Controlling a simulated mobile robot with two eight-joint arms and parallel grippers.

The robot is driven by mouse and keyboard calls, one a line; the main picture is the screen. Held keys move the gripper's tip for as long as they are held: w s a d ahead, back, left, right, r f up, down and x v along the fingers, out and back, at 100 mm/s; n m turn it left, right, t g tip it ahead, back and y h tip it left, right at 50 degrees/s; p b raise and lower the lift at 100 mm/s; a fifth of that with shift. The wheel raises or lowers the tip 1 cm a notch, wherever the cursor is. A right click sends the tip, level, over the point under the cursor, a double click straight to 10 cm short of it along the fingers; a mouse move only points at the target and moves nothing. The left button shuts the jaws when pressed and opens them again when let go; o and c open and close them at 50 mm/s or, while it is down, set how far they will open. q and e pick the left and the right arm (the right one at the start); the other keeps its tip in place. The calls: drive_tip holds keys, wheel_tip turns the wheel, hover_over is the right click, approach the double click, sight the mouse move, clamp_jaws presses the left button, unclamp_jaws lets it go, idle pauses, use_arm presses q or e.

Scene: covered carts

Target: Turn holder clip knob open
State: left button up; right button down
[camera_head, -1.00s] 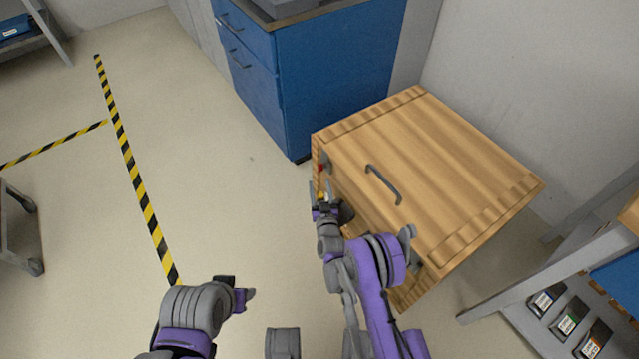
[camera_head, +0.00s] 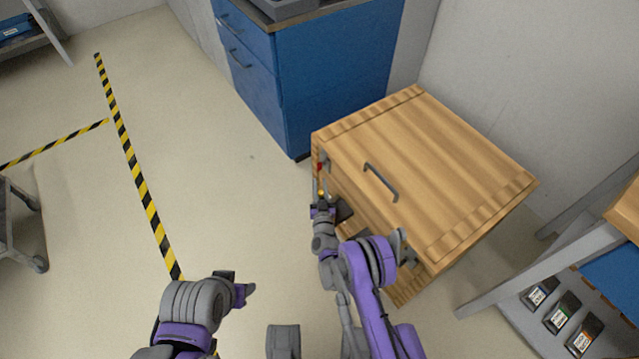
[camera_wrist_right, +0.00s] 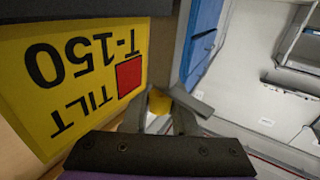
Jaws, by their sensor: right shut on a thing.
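A small yellow knob (camera_wrist_right: 159,102) shows between the fingers of my right gripper (camera_wrist_right: 160,112) in the right wrist view, and the fingers are shut on it. In the head view my right gripper (camera_head: 321,196) is at the left side of a wooden covered cart (camera_head: 440,165), below a small red part (camera_head: 319,167) and a grey fitting (camera_head: 327,158). The knob is very small there and its turn angle cannot be told. My left gripper (camera_head: 241,290) is low in the head view, away from the cart; its jaws are unclear.
The cart's wooden lid has a dark handle (camera_head: 381,182). A yellow label with a red square (camera_wrist_right: 85,75) fills the wrist view's left. A blue cabinet (camera_head: 325,75) stands behind the cart, a grey rack (camera_head: 550,280) at the right.

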drive_tip(key=m+h, duration=0.1)
drive_tip(key=h, duration=0.2)
drive_tip(key=shift+w+d+f+m+b, duration=0.1)
drive_tip(key=shift+d+m+b, duration=0.05)
drive_tip(key=shift+m+b, duration=0.25)
drive_tip(key=shift+d+h, duration=0.1)
drive_tip(key=shift+h, duration=0.2)
use_arm(q)
drive_tip(key=shift+w+f, duration=0.1)
drive_tip(key=shift+f, duration=0.15)
use_arm(e)
drive_tip(key=c, duration=0.7)
unclamp_jaws()
use_arm(q)
drive_tip(key=shift+r+p, duration=0.6)
drive_tip(key=shift+r, duration=0.25)
use_arm(e)
drive_tip(key=s, duration=0.7)
drive_tip(key=s+a, duration=0.1)
drive_tip(key=s, duration=0.3)
